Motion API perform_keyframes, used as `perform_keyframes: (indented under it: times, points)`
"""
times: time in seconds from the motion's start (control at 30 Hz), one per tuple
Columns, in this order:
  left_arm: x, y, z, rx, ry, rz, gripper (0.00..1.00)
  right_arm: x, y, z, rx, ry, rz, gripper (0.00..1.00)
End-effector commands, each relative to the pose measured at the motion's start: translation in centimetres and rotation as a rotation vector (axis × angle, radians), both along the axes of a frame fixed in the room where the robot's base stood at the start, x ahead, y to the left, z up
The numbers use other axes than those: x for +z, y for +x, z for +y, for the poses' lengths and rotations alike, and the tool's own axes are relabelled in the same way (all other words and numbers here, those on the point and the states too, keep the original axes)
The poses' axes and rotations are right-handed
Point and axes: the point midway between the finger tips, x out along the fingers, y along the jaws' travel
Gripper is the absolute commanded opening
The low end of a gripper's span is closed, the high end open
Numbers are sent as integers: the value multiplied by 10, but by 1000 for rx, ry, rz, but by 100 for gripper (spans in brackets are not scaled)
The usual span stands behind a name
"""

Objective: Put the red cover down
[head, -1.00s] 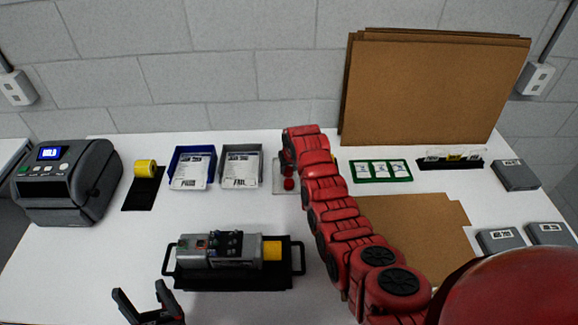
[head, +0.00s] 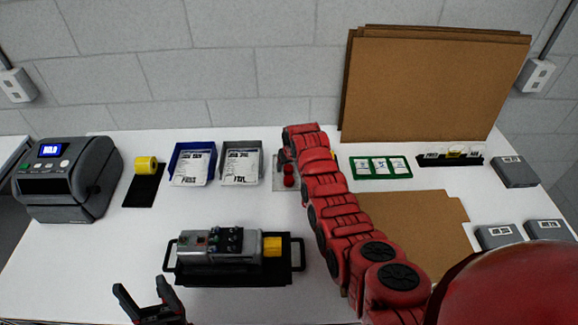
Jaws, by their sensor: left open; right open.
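A small red cover (head: 289,175) stands on a light grey plate (head: 278,186) at the back middle of the table, in the head view. My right arm reaches up from the lower right to just beside it. My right gripper lies at the arm's far end, close to the cover; its fingers are mostly hidden by the arm, and I cannot see whether they touch the cover. My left gripper (head: 150,302) is open and empty at the front edge, lower left. The servo motor (head: 217,246) with a yellow end lies in a black tray (head: 230,277) with side handles.
A label printer (head: 68,180) stands at the left, beside a yellow roll (head: 146,165). Blue (head: 192,164) and grey (head: 241,164) bins stand at the back. A green-framed card holder (head: 380,167), cardboard (head: 425,225) and several grey boxes (head: 514,172) are at the right.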

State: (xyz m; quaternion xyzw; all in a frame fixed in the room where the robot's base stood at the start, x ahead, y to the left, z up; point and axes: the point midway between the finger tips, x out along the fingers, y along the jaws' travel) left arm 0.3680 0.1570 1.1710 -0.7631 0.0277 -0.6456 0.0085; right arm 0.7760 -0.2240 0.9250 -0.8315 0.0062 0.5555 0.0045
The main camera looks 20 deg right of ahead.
Motion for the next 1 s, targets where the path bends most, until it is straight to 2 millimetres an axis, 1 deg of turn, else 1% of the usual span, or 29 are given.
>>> perform_keyframes:
  times: [0.13, 0.37, 0.63, 0.73, 0.8, 0.9, 1.0]
  points:
    - [-6, 0, 0, 0, 0, 1, 69, 8, -3, 0, 1, 0, -2, 69]
    - [-17, 0, 0, 0, 0, 1, 69, 32, -14, 0, 0, 0, -3, 69]
    - [-32, 0, 0, 0, 0, 0, 69, 75, -31, 0, 0, 0, -4, 69]
    - [-33, 0, 0, 0, 0, 1, 69, 92, -37, 1, 0, 0, -5, 69]
    - [-33, 0, 0, 0, 0, 0, 69, 99, -41, 1, 1, 0, -1, 69]
    - [-33, 0, 0, 0, 0, 1, 69, 107, -44, 1, 1, 0, -3, 69]
    - [-33, 0, 0, 0, 0, 1, 69, 109, -46, 1, 1, 0, -1, 69]
